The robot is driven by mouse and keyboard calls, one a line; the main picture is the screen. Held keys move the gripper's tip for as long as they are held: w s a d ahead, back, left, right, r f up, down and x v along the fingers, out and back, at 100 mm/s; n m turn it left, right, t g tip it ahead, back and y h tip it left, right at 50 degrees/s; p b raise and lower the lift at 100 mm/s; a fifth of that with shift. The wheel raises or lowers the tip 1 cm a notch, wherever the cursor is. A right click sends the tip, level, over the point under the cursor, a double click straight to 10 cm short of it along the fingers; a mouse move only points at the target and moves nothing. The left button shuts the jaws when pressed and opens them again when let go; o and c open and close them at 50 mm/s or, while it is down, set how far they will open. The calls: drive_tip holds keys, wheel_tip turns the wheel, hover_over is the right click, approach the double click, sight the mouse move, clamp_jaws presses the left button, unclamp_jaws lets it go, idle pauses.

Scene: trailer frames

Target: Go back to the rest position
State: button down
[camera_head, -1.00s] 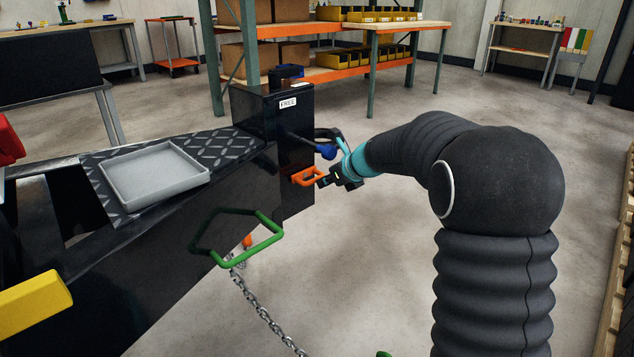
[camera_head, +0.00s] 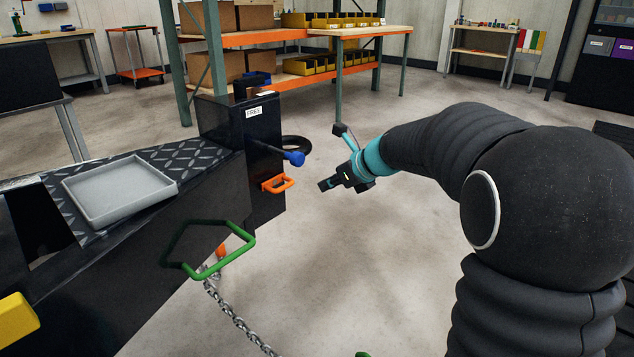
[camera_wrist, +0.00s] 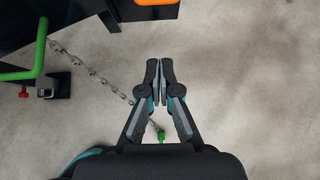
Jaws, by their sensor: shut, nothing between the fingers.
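My gripper (camera_head: 329,184) is at the end of my arm, in free air to the right of the black trailer post (camera_head: 262,160). A gap of floor shows between it and the orange handle (camera_head: 278,184) on the post. In the wrist view my gripper (camera_wrist: 159,65) has its two fingers together with nothing between them, above bare concrete. The orange handle shows at the top edge of the wrist view (camera_wrist: 155,3).
A blue-knobbed lever (camera_head: 294,158) sticks out of the post. A green handle (camera_head: 247,243) and a hanging chain (camera_head: 235,318) are at lower left. A grey tray (camera_head: 118,190) lies on the trailer frame. Shelving (camera_head: 338,80) stands behind.

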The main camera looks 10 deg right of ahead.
drive_tip(key=s+d+f+n+g+h, duration=0.25)
drive_tip(key=s+f+n, duration=0.35)
drive_tip(key=s+n, duration=0.65)
drive_tip(key=s+d+r+n+h+p, duration=0.1)
drive_tip(key=s+r+n+h+p, duration=0.1)
drive_tip(key=s+n, duration=0.5)
drive_tip(key=s+d+r+n+h+p, duration=0.2)
drive_tip(key=s+r+n, duration=0.3)
drive_tip(key=s, duration=1.1)
drive_tip(key=n, duration=0.3)
drive_tip(key=shift+s+d+t, duration=0.2)
drive_tip(key=shift+s+t, duration=0.1)
drive_tip(key=shift+t, duration=0.05)
